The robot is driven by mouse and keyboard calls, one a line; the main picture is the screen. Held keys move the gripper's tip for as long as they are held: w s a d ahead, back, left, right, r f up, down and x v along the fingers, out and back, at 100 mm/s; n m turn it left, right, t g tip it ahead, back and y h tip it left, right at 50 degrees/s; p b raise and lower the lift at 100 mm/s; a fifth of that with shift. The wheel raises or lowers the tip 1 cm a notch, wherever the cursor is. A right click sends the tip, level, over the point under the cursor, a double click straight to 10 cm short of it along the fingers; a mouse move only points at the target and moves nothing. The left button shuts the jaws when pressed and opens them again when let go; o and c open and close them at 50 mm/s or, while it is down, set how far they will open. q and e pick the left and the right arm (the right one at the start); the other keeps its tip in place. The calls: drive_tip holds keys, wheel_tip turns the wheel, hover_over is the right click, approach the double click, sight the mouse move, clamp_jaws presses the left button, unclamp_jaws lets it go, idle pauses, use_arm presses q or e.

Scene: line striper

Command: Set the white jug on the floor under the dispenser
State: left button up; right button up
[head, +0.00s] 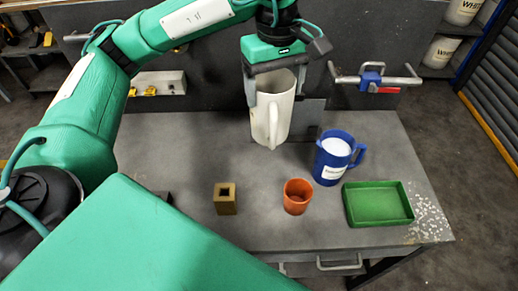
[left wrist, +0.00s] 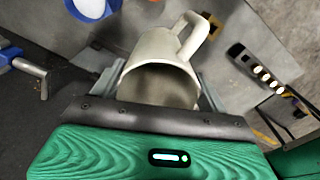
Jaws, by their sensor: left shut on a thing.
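My left gripper (head: 276,88) is shut on the white jug (head: 272,118), with one finger on each side of its upper body. The jug is roughly upright with its handle toward the head camera. It hangs over the back of the grey bench; I cannot tell how far above it. In the left wrist view the jug (left wrist: 160,82) shows its open mouth between the fingers, handle to the upper right. A pipe with a blue valve and red handle (head: 371,80) is right of the jug at the back. I cannot tell for certain which part is the dispenser. My right gripper is not in view.
On the bench (head: 215,235) stand a blue jug (head: 333,160) with white contents, an orange cup (head: 297,197), a brass-coloured block (head: 225,199) and a green tray (head: 378,204). White buckets (head: 440,51) sit on a shelf at upper right. Floor (head: 468,180) is clear at right.

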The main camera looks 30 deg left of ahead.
use_arm(q)
wheel_tip(320, 180, down, 19)
drive_tip(key=p, duration=0.2)
idle(0.5)
drive_tip(key=shift+f, duration=0.2)
drive_tip(key=o, duration=1.3)
drive_tip(key=shift+r, duration=0.1)
